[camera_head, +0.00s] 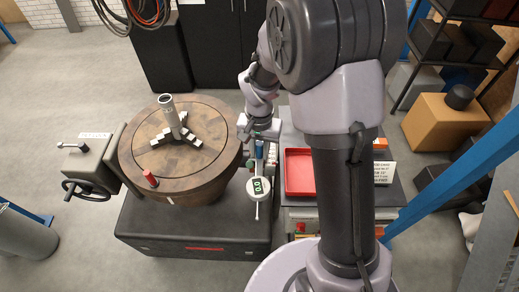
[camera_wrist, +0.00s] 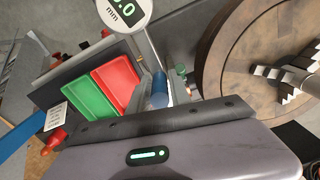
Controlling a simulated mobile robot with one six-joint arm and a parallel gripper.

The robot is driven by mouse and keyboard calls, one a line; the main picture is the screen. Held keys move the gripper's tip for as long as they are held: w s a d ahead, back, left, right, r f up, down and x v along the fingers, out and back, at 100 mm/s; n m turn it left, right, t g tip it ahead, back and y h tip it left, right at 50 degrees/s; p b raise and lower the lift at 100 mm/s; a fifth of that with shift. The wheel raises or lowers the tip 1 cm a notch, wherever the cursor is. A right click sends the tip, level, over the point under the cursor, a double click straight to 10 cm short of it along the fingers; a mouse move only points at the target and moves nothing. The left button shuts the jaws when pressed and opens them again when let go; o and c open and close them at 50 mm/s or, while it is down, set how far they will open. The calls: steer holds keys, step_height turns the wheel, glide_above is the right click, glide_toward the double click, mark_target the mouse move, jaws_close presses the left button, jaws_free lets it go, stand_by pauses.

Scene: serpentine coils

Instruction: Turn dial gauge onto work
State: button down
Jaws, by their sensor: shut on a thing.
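The dial gauge (camera_head: 258,189) has a round white face with a green digital readout. In the wrist view its face (camera_wrist: 124,12) shows at the top, cut by the frame edge, reading about 0.0 mm. A thin stem joins it to a blue grip (camera_wrist: 160,90). My gripper (camera_head: 259,141) is shut on this blue grip. The gauge is just right of the round brown table (camera_head: 215,172), apart from the work. The work looks to be a grey upright cylinder (camera_head: 170,115) between stepped jaws on that table. My gripper's fingertips are partly hidden.
A red peg (camera_head: 150,178) stands on the round table's front left. A red tray (camera_head: 299,172) lies right of the gauge; a green tray (camera_wrist: 88,107) shows beside it in the wrist view. A handwheel unit (camera_head: 88,165) stands at left. My arm blocks the centre right.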

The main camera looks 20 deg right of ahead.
stand_by(0.5)
steer(key=w+a+m+b, duration=0.5)
steer(key=w+a+m, duration=0.2)
steer(key=m, duration=0.3)
steer(key=w+m, duration=1)
steer(key=shift+w+d+m+p, duration=0.2)
steer(key=shift+d+m+p, duration=0.05)
steer(key=shift+m+p, duration=0.05)
stand_by(0.5)
steer(key=c, duration=1.3)
jaws_free()
steer(key=shift+w, duration=0.1)
